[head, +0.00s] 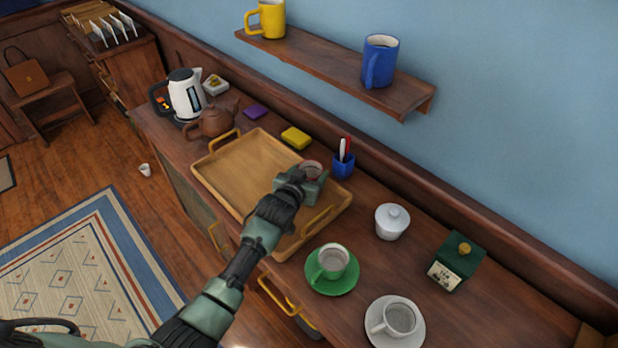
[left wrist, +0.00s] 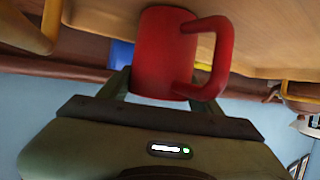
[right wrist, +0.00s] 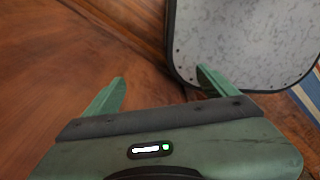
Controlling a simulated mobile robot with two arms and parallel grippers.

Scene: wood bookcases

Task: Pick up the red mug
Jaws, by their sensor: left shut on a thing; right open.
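The red mug (left wrist: 163,55) is between the fingers of my left gripper (left wrist: 162,85) in the left wrist view, its handle pointing to the right. In the head view, my left gripper (head: 308,184) is over the right end of the wooden tray (head: 252,168) and hides most of the mug (head: 312,167); only its rim area shows. I cannot tell whether the mug touches the tray. My right gripper (right wrist: 160,76) is open and empty in the right wrist view, with brown wood behind it.
A blue pen cup (head: 343,165) stands close behind the tray. A green cup (head: 333,262) on a saucer, a white cup (head: 401,318), a sugar bowl (head: 392,222) and a green tea box (head: 455,262) stand to the right. A brown teapot (head: 212,122) and kettle (head: 186,95) stand left.

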